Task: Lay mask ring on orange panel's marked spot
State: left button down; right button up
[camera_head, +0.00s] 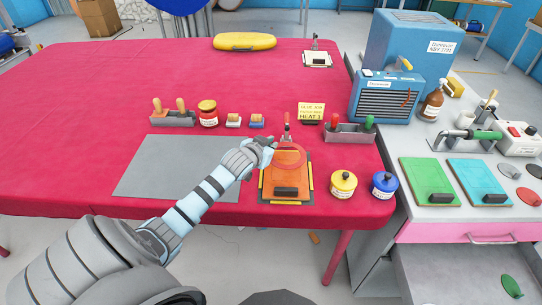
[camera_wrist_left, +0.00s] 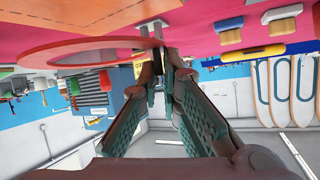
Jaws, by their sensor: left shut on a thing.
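The orange panel (camera_head: 274,191) lies near the table's front edge, with a dark block on its near part and yellow strips along its sides. A thin red-orange mask ring (camera_head: 303,164) shows over the panel's far part. My left gripper (camera_head: 272,145) is at the ring's upper left side. In the left wrist view, my left gripper (camera_wrist_left: 158,55) is shut on the edge of the ring (camera_wrist_left: 75,48), which extends to the left. The panel (camera_wrist_left: 50,13) shows beyond it there. I cannot tell how large the gap between ring and panel is. The marked spot is not clear.
A red-handled tool (camera_head: 286,128) stands just behind the panel. A yellow pot (camera_head: 343,185) and a blue pot (camera_head: 384,186) are to the right. A grey tray (camera_head: 350,133) and a yellow sign (camera_head: 311,112) are behind. A bare grey sheet (camera_head: 160,168) lies to the left.

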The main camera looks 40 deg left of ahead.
pick_arm(q)
notch_tip(320, 180, down, 5)
jog(key=shift+r+b, duration=0.1)
jog(key=shift+b, duration=0.5)
jog(key=c, duration=1.8)
grip_release()
jog(key=shift+r, duration=0.15)
jog(key=p+v, duration=0.4)
jog(key=v, duration=0.8)
jog(key=shift+d, duration=0.1)
